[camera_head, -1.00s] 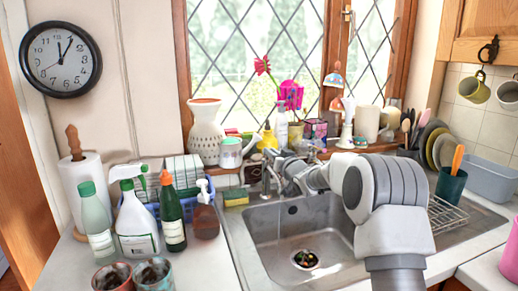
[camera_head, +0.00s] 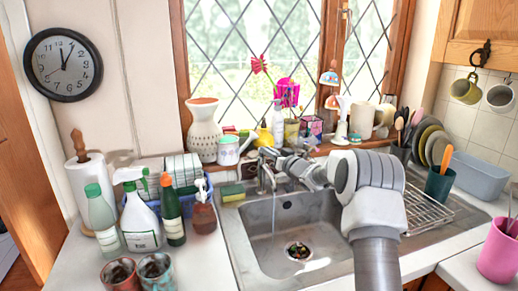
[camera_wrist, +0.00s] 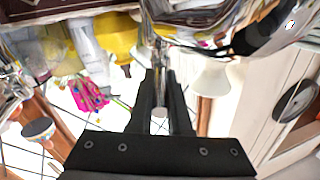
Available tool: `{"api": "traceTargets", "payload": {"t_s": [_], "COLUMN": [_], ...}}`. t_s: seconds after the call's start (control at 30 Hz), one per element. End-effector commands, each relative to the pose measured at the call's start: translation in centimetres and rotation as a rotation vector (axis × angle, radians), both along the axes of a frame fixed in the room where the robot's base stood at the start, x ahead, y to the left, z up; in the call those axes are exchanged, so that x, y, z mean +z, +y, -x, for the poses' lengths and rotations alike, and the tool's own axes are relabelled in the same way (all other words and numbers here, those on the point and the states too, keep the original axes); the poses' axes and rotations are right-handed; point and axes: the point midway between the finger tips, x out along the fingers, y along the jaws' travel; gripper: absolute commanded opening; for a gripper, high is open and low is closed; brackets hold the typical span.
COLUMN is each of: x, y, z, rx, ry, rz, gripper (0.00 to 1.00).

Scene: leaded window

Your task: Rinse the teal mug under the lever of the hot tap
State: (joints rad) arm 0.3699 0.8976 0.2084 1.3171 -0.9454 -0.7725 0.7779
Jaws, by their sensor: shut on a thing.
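A teal mug (camera_head: 156,271) stands on the counter at the lower left in the head view, with a dark inside. My gripper (camera_wrist: 160,78) is at the tap, away from the mug. In the wrist view its dark fingers are shut on a slim metal lever (camera_wrist: 159,92). The shiny chrome tap body (camera_wrist: 225,22) fills the top of that view. In the head view the chrome tap (camera_head: 265,178) stands behind the sink, and a thin water stream (camera_head: 273,215) falls from it. My arm partly hides the tap's right side.
A reddish mug (camera_head: 121,274) stands beside the teal one. Bottles (camera_head: 141,222) crowd the left counter. The sink (camera_head: 330,225) is open, with a drain (camera_head: 298,251) and a wire rack (camera_head: 425,212) at right. A sponge (camera_head: 233,193) lies by the tap.

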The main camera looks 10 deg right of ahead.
Motion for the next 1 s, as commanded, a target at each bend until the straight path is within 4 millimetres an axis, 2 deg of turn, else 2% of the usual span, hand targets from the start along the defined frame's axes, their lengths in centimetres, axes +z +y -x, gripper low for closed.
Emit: {"api": "traceTargets", "payload": {"t_s": [0.03,0.37,0.4,0.53,0.87,1.0], "x": [0.7,0.7,0.7,0.5,0.2,0.2], "y": [0.1,0.1,0.1,0.0,-0.2,-0.7], "z": [-0.1,-0.1,-0.1,-0.1,0.1,1.0], "rx": [0.002,0.003,0.004,0.003,0.001,0.001], "ry": [-0.011,-0.011,-0.011,-0.008,-0.003,-0.002], "rz": [-0.004,-0.004,-0.004,-0.003,-0.001,-0.001], "gripper": [0.00,0.00,0.23,0.46,0.46,0.46]}}
